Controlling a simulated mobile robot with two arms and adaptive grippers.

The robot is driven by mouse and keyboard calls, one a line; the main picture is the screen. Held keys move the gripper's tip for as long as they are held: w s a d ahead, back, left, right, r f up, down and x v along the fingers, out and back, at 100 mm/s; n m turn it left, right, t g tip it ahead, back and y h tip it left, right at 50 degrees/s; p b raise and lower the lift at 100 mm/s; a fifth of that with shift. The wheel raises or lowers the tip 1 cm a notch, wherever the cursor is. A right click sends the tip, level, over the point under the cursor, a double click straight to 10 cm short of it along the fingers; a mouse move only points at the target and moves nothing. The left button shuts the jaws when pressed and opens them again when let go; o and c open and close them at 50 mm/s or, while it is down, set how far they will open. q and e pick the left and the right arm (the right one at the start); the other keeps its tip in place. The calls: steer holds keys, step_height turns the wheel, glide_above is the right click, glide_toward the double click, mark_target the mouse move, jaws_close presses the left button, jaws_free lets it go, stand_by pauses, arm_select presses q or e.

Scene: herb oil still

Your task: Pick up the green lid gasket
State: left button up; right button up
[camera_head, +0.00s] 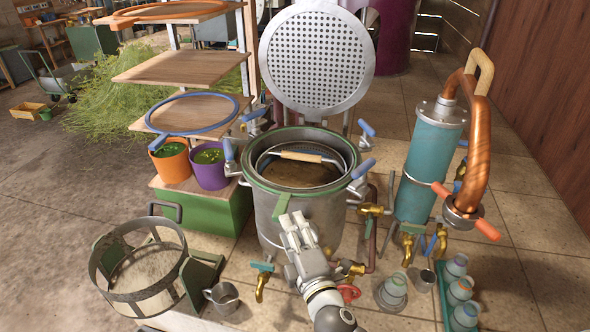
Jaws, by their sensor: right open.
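The green lid gasket (325,193) is a thin green ring lying along the rim of the large metal pot (270,214). A green tab (283,203) sticks out from its near side. My right gripper (292,220) is in front of the pot, just below the tab in the picture. It is open, with nothing visible between its fingers; whether it touches the tab or pot is hard to tell. My left gripper is not in view.
The round perforated lid (318,58) stands raised behind the pot. Blue-handled clamps (362,168) surround the rim. A blue ring (238,105) and orange ring (133,11) lie on shelves. A teal condenser (427,170) stands right; a basket (110,291) and metal cup (224,297) are at left.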

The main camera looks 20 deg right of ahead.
mark_target(284, 207)
steer(key=shift+w+d+p, duration=0.15)
steer(key=shift+w+p, duration=1.05)
steer(key=shift+w, duration=2.4)
steer(key=shift+s, duration=0.1)
jaws_close()
